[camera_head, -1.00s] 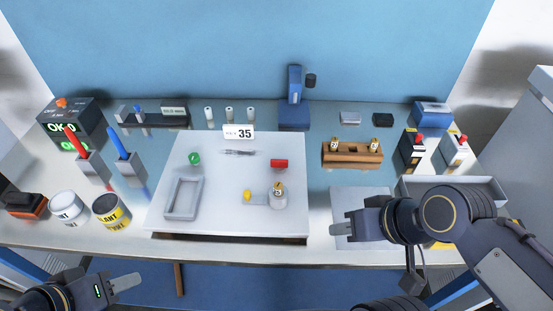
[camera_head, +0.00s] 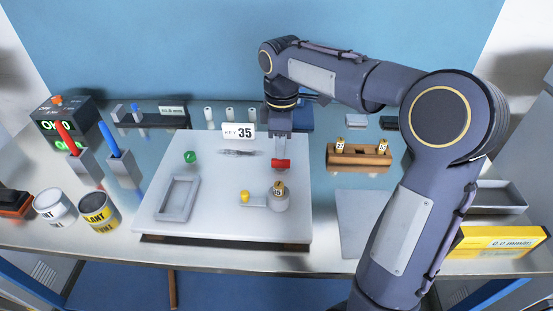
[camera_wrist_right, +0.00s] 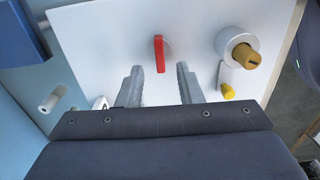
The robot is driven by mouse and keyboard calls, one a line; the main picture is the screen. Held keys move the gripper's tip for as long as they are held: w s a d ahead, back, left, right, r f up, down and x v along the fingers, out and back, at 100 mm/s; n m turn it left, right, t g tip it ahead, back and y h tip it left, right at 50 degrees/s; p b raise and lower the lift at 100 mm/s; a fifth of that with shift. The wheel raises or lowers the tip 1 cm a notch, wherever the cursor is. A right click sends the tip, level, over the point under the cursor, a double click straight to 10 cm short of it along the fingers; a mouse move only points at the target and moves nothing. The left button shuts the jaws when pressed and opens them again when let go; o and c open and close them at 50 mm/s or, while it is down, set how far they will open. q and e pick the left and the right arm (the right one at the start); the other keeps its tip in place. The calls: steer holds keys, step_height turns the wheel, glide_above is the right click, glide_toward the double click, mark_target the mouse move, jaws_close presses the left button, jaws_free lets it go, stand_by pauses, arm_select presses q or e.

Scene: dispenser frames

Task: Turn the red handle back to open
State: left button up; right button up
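The red handle (camera_head: 281,163) is a short bar on the white panel (camera_head: 215,215), right of its middle. In the right wrist view the handle (camera_wrist_right: 159,54) shows as a narrow red lever beside a pale round base. My right gripper (camera_head: 281,152) points down just above and behind the handle. In the wrist view its two fingers (camera_wrist_right: 160,68) are apart, one to each side of the handle's near end; I cannot tell whether they touch it. Nothing else is between them. My left gripper is out of view.
On the panel are a green knob (camera_head: 190,157), a grey frame (camera_head: 176,199), a yellow knob (camera_head: 244,197) and a grey cylinder (camera_head: 278,202) with a brass key plug. A wooden block (camera_head: 358,158) stands to the right. My right arm covers much of the right side.

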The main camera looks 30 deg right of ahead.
mark_target(281, 164)
step_height(281, 164, down, 5)
steer(key=shift+f, duration=0.15)
jaws_close()
